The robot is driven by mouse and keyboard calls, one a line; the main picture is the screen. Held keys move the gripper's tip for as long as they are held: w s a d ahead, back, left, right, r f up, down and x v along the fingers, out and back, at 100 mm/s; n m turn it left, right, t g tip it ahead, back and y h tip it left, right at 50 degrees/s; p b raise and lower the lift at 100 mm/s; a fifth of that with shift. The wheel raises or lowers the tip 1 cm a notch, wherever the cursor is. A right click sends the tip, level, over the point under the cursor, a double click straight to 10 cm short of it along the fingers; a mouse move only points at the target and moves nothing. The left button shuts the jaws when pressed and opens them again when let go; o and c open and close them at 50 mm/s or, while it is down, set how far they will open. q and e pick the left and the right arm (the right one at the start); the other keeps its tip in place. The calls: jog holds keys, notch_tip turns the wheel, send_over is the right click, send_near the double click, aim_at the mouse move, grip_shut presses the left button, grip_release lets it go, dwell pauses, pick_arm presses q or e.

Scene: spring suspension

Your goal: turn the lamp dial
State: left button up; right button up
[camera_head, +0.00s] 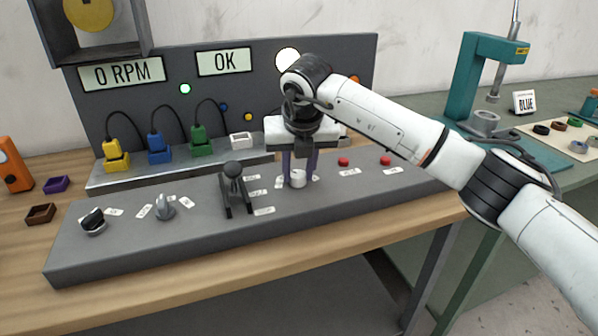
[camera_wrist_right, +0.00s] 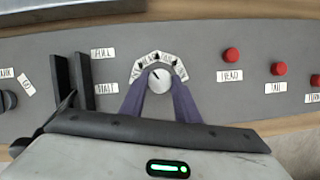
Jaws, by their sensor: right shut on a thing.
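The lamp dial (camera_head: 297,180) is a small white round knob on the sloped grey control panel (camera_head: 200,225). In the right wrist view the dial (camera_wrist_right: 160,80) has a dark pointer mark tilted toward the upper left, with a fan of small labels above it. My right gripper (camera_head: 299,176) reaches straight down over the dial. Its two purple fingers are shut on the dial, one on each side, as the right wrist view (camera_wrist_right: 160,100) also shows. My left gripper is not in view.
A black lever (camera_head: 234,188) stands close left of the dial. Red buttons (camera_head: 343,161) sit to its right. Two grey-black knobs (camera_head: 165,207) are at the panel's left.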

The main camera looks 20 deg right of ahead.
jog(key=shift+r+m+h, duration=0.1)
jog(key=shift+m+h, duration=0.2)
jog(key=shift+m, duration=0.5)
jog(key=o, duration=1)
jog(key=shift+o, duration=0.2)
jog(key=v, duration=1)
jog(key=shift+a+r+b, duration=0.15)
jog(key=shift+r+b, duration=0.05)
jog(key=shift+b, duration=0.25)
jog(key=shift+w, duration=0.15)
